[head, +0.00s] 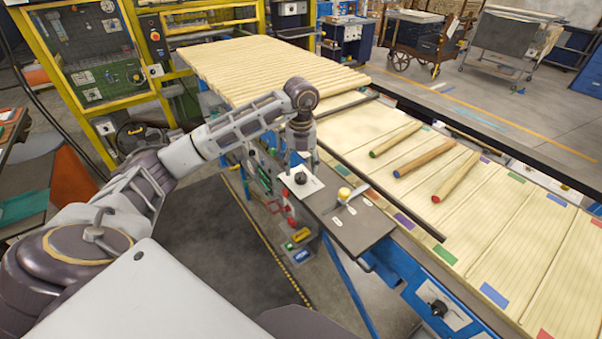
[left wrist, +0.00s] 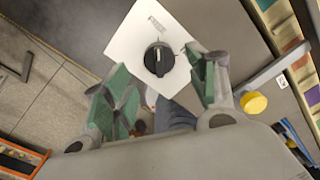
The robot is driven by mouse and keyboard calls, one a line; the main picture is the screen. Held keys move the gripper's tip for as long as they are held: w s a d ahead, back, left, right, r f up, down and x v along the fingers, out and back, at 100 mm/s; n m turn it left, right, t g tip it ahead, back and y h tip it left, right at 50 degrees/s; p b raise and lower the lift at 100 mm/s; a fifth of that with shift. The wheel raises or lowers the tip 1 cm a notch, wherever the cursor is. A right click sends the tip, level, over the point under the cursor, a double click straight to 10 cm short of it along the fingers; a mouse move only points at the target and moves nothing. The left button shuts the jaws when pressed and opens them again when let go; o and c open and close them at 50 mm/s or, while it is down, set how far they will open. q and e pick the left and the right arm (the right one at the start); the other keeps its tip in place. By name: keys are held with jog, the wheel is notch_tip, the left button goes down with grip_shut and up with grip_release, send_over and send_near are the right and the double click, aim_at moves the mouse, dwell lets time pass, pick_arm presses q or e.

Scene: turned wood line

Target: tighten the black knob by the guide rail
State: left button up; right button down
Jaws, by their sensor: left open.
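The black knob (head: 299,178) sits on a white plate (head: 314,187) on the grey side panel beside the dark guide rail (head: 380,190). In the left wrist view the black round knob (left wrist: 159,60) shows a pale line across its top, and the white plate (left wrist: 125,45) lies under it. My left gripper (head: 298,158) points down just above the knob. In the left wrist view its green-padded fingers (left wrist: 157,80) are spread apart and empty, with the knob beyond and between the tips. I cannot tell the exact gap to the knob. My right gripper is not in view.
A lever with a yellow knob (head: 344,194) stands on the same panel, close to the white plate. Three turned sticks (head: 424,157) lie on the pale slatted table to the right. Yellow machine framing (head: 150,70) stands behind my left arm.

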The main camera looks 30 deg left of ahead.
aim_at(301, 174)
pick_arm(q)
jog(key=shift+f, duration=2)
jog(key=c, duration=1)
jog(key=shift+c, duration=0.2)
